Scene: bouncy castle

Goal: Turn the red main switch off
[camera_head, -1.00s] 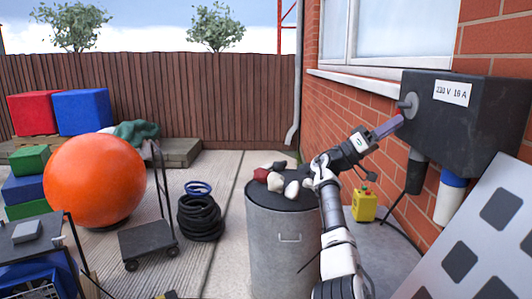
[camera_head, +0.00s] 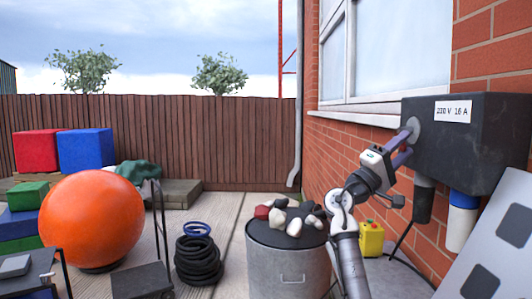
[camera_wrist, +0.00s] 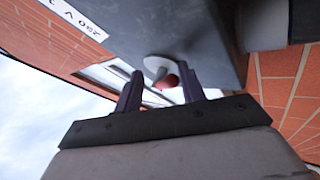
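The dark switch box (camera_head: 470,135) is mounted on the brick wall at right. On its left face is a round grey plate (camera_head: 412,126). In the wrist view the plate (camera_wrist: 157,64) carries a red switch knob (camera_wrist: 168,80), partly hidden behind a finger. My gripper (camera_head: 404,146) is at that face, its two purple fingers spread apart. In the wrist view my open gripper (camera_wrist: 160,86) has the red knob between its fingers, nearer the right one. I cannot tell whether a finger touches it. The knob's red part is hidden in the head view.
Two connectors, one grey (camera_head: 424,200) and one blue-and-white (camera_head: 461,220), hang under the box. A metal bin (camera_head: 287,272) with stones on top stands below my arm. A yellow box (camera_head: 370,239) is by the wall. A white panel (camera_head: 505,245) leans at lower right.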

